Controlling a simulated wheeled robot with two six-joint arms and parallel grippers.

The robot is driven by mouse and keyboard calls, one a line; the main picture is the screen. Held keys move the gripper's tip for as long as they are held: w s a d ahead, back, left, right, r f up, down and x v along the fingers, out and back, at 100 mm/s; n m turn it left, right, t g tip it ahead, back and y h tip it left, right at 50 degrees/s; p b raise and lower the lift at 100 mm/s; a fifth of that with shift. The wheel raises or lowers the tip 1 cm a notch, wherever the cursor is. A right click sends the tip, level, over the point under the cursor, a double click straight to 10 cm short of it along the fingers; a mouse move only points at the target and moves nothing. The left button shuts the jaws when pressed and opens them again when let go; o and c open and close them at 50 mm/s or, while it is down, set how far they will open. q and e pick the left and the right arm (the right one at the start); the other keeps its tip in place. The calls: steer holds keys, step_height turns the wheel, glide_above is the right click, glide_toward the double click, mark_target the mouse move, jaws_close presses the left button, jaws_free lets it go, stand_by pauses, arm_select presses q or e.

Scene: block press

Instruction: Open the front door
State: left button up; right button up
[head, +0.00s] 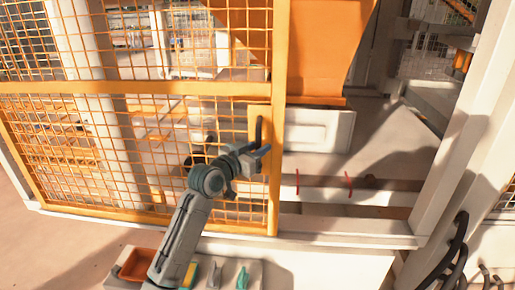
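The front door (180,88) is a yellow-framed mesh panel filling the left half of the head view. Its right edge post stands apart from the pale frame post on the right, leaving a wide gap that shows the inside of the cell. A dark handle (259,130) sits on a yellow plate near the door's right edge. My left gripper (258,157) is at the lower end of the handle, in front of the door. Its fingers overlap the handle's lower end in the picture; whether they grip it I cannot tell. My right gripper is not in view.
Inside the gap are an orange chute-like part (322,45), a white box (318,130) and red marks on a rail. A pale sill (340,232) runs below. A bench with an orange tray (138,264) and small tools stands in front. Dark cables (455,255) hang at lower right.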

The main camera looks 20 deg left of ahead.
arm_select(q)
steer(key=shift+o, duration=0.5)
steer(key=shift+s+a+f, duration=0.1)
steer(key=shift+s, duration=0.2)
steer(key=b+v, duration=0.3)
steer(key=v, duration=0.7)
steer(key=shift+s, duration=0.1)
